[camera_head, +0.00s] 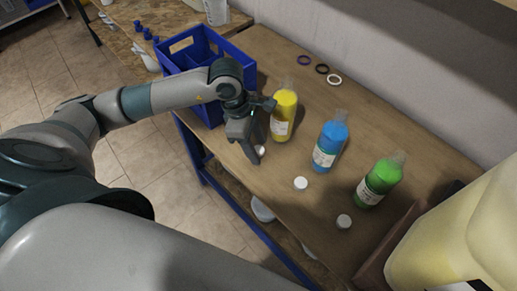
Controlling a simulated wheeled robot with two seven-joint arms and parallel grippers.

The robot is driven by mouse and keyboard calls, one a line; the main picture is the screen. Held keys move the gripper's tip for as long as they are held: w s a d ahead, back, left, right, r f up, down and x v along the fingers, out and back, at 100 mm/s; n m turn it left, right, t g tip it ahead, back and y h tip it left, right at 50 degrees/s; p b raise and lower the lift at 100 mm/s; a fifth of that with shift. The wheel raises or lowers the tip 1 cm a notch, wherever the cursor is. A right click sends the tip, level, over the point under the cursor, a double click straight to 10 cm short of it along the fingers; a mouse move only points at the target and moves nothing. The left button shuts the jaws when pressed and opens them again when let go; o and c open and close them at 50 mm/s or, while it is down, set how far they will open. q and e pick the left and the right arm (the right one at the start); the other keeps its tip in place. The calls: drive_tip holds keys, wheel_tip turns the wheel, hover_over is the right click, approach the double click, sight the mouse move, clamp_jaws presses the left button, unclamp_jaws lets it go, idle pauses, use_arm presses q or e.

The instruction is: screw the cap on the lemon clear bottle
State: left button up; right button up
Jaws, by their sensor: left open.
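The yellow bottle (282,120), which I take for the lemon clear one, stands upright on the wooden workbench (290,225). Its top is translucent and no white cap shows on it. A white cap (262,150) lies on the bench in front of the yellow bottle, at my left gripper's fingertips. My left gripper (256,154) points down beside the yellow bottle, open. Whether its fingers touch the cap or straddle it I cannot tell. My right gripper is not in view.
A blue crate (171,59) is behind my left arm. Rings (322,69) lie near the wall. A large yellowish container (455,235) fills the right foreground.

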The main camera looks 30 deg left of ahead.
use_arm(q)
drive_tip(key=shift+c, duration=0.7)
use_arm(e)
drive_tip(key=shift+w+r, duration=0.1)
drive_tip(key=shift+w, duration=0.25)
use_arm(q)
drive_tip(key=c, duration=1)
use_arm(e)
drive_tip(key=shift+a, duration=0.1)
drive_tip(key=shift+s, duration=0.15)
